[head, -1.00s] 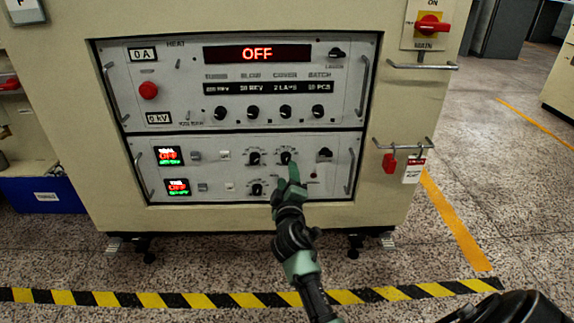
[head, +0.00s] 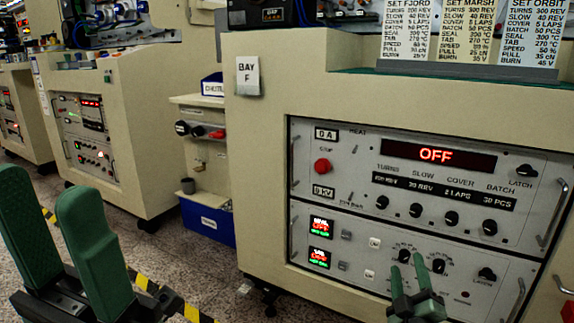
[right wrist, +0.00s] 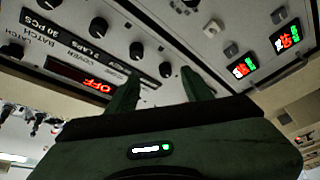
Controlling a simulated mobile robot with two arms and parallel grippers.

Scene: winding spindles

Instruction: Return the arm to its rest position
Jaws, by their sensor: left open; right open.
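My right gripper (head: 408,268) is open and empty in front of the lower control panel (head: 372,290), near its small black knobs. In the right wrist view its two green fingers (right wrist: 160,88) stand apart with nothing between them, the panel face beyond. I cannot tell whether a fingertip touches a knob. My left gripper (head: 48,195) is large and close at the lower left of the head view. Its two green fingers are apart, empty and pointing up, over the floor. The rest of both arms is mostly out of view.
The cream cabinet of bay F (head: 262,150) fills the right side, with an OFF display (head: 437,154) and panel handles. A blue bin (head: 208,220) stands left of it, below a small shelf. Another cabinet (head: 140,130) stands further left. Speckled floor with striped tape lies between.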

